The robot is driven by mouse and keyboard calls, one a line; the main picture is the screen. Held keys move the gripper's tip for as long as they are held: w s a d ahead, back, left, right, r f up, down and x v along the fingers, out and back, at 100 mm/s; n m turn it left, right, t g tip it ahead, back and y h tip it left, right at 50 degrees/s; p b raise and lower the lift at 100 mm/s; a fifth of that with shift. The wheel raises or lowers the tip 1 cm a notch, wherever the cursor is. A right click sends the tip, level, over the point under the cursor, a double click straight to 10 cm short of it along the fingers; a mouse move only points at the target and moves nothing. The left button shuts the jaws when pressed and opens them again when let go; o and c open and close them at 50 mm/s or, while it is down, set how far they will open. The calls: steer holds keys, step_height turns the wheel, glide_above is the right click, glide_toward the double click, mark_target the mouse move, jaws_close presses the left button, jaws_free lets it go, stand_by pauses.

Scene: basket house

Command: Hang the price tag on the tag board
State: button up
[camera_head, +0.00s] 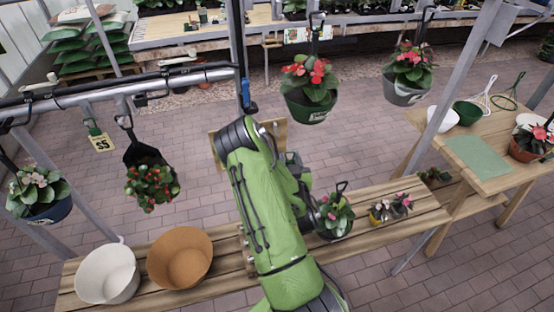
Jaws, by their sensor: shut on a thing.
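A wooden board (219,150) stands behind my arm in the middle. My arm hides much of it, and I cannot tell for sure that it is the tag board. My green arm rises from the bottom centre, bends near this board and folds back down to the right. My gripper is hidden behind the arm, so its fingers and anything in them do not show.
A wooden bench (400,222) crosses the front, with a white pot (107,274), a brown pot (180,258) and small potted plants. Hanging baskets (308,92) flank the arm. A side table (490,178) stands at right. Brick floor (180,125) lies open behind the bench.

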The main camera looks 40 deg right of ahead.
steer(key=w+a+b+x, duration=0.1)
steer(key=x, duration=0.6)
steer(key=shift+w+f+b, duration=0.3)
steer(key=shift+w+b, duration=0.05)
steer(key=shift+w+b, duration=0.15)
steer(key=shift+b, duration=0.15)
stand_by(0.4)
steer(key=b+x, duration=0.2)
steer(key=b, duration=0.1)
steer(key=shift+w, duration=0.25)
steer(key=shift+r, duration=0.1)
